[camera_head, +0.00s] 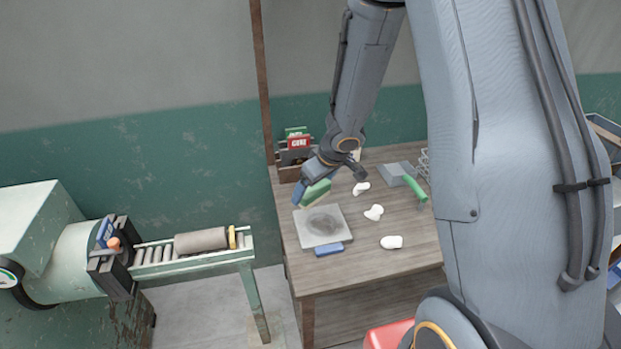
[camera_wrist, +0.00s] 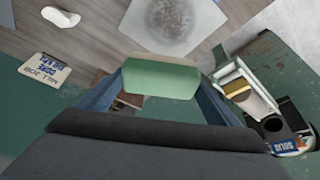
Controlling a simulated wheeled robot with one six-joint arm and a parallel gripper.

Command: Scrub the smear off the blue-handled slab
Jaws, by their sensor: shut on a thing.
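The blue-handled slab (camera_head: 307,238) is a light grey square plate lying flat on the wooden table, with its blue handle (camera_head: 329,248) on the near side. A dark round smear (camera_head: 323,225) covers its middle. The slab (camera_wrist: 135,20) and smear (camera_wrist: 172,22) also show at the top of the wrist view, cut off by the frame. My gripper (camera_head: 308,191) is shut on a green sponge (camera_head: 317,193), held over the slab's far left edge. In the wrist view the sponge (camera_wrist: 160,80) sits between the blue fingers, apart from the smear in the picture.
Several white lumps lie right of the slab, one nearby (camera_head: 373,212) and one nearer the front (camera_head: 391,242). A grey tool with a green handle (camera_head: 414,187) lies farther right. A card rack (camera_head: 291,170) stands behind. A roller conveyor (camera_head: 168,252) with a clay cylinder (camera_head: 201,240) is left.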

